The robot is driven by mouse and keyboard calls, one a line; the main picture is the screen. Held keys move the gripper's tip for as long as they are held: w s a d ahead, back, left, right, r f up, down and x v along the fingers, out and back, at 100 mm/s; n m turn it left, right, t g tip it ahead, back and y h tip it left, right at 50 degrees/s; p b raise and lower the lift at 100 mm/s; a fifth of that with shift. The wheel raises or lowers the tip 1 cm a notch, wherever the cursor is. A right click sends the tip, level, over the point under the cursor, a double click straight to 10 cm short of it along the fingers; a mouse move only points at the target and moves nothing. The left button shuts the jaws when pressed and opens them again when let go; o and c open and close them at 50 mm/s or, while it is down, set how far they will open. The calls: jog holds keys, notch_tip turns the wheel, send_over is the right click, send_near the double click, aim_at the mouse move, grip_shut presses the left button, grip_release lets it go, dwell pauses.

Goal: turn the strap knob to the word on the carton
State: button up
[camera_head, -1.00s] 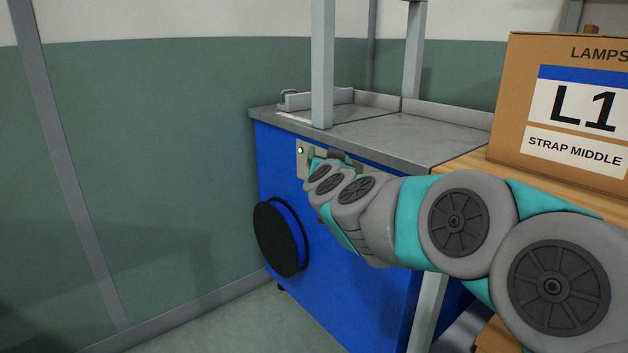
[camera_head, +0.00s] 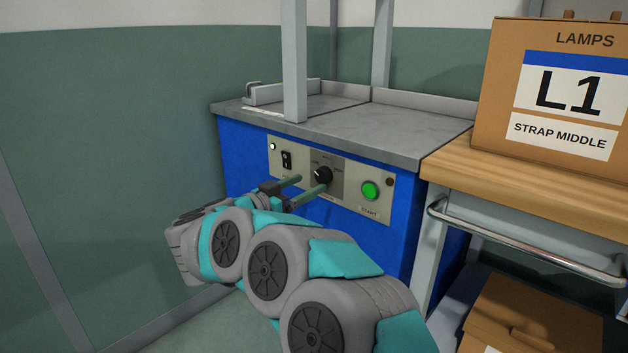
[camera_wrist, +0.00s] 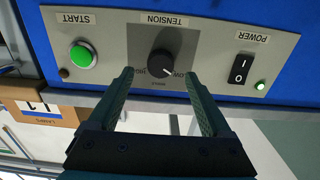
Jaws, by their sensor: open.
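The black strap knob (camera_head: 322,175) sits on the grey control panel of the blue machine. In the wrist view the knob (camera_wrist: 161,63) appears upside down, under the label TENSION. Its white mark points to the lower right there, toward a small word that looks like LOW. The other dial words are small; the one at the bottom seems to be MIDDLE. The carton (camera_head: 490,95) reads LAMPS, L1 and STRAP MIDDLE. My gripper (camera_head: 312,183) is open in front of the knob; in the wrist view its fingertips (camera_wrist: 159,76) stand either side, apart from it.
A green START button (camera_head: 370,190) is right of the knob, and a black power switch (camera_head: 286,159) with a lit green lamp (camera_head: 272,146) is left. The carton stands on a wooden table (camera_head: 455,158) with a metal rail (camera_head: 520,250). Another carton (camera_head: 545,310) is below.

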aim_at(320, 178)
jog(key=shift+x, duration=2.3)
grip_shut()
